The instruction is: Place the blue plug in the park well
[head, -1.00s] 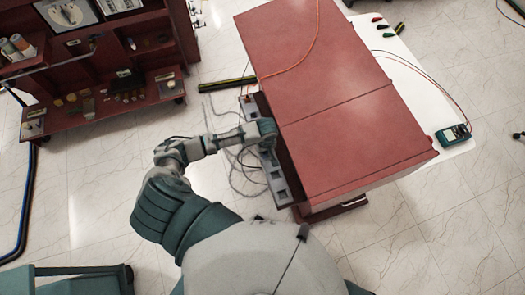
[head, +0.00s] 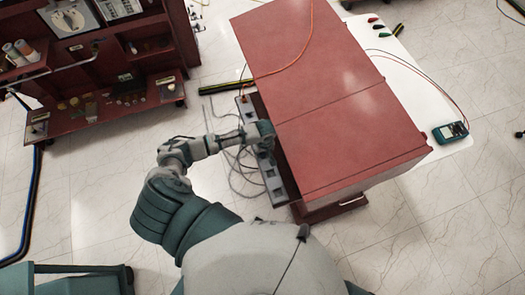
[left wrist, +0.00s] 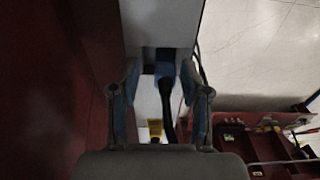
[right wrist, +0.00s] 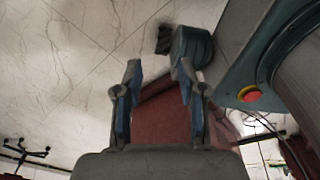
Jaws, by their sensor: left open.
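The blue plug (left wrist: 165,68) shows in the left wrist view between the fingertips of my left gripper (left wrist: 163,80), with a black cable hanging from it. My left gripper is open, with a finger on each side of the plug. I cannot tell whether either finger touches it. The plug is at a dark recess in a pale grey panel (left wrist: 162,18). In the head view my left gripper (head: 264,134) is at the grey ledge (head: 272,180) along the red cabinet's side, and the plug is hidden. I cannot pick out the park well for certain. My right gripper (right wrist: 157,78) is open and empty.
The large red cabinet (head: 330,90) stands right beside my left gripper. Loose grey cables lie on the floor to its left. A red shelf unit (head: 105,110) stands at the back left. A teal meter (head: 450,131) lies on a white surface to the right.

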